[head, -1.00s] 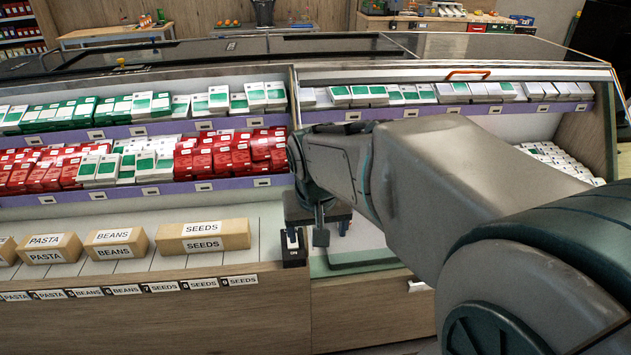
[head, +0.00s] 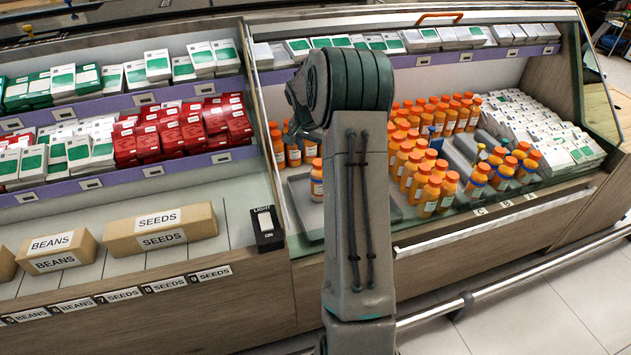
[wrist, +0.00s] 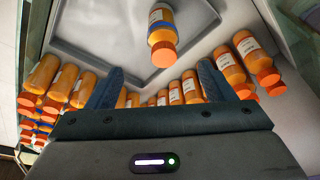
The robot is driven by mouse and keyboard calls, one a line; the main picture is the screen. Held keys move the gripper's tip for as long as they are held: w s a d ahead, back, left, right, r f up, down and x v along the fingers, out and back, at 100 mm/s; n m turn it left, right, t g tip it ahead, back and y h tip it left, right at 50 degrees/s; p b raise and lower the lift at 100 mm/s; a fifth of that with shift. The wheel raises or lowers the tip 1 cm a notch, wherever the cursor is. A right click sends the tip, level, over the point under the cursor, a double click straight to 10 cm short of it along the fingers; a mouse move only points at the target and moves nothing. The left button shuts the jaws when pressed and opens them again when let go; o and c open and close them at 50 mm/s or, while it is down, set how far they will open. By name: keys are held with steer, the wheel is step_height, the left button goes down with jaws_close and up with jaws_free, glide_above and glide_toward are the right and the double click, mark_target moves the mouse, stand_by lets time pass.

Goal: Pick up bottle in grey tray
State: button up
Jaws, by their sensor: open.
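An orange bottle with a white label and orange cap (head: 316,180) stands in the grey tray (head: 301,208), just left of my arm in the head view. In the wrist view the same bottle (wrist: 162,32) is at the top middle, over the grey tray's floor (wrist: 108,25). My gripper (wrist: 160,68) is open and empty. Its two fingers are spread wide, and the bottle appears beyond them, roughly centred between them and apart from both. In the head view my arm hides most of the gripper and part of the tray.
Many similar orange bottles (head: 427,190) crowd the case right of my arm, with several more (head: 292,152) behind the tray. White boxes (head: 540,135) fill the far right. A black switch box (head: 267,228) and a SEEDS box (head: 160,229) are to the left.

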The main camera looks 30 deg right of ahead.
steer(key=x, duration=0.8)
steer(key=shift+s+d, duration=0.1)
steer(key=shift+d, duration=0.05)
steer(key=f, duration=0.1)
steer(key=w+d+f, duration=0.1)
steer(key=f, duration=0.1)
steer(key=shift+w+d+f+p, duration=0.2)
steer(key=shift+w+f+p, duration=0.1)
steer(key=shift+w, duration=0.05)
steer(key=shift+w+d+f, duration=0.1)
steer(key=shift+d+f, duration=0.05)
steer(key=shift+f, duration=0.4)
steer(key=c, duration=1.3)
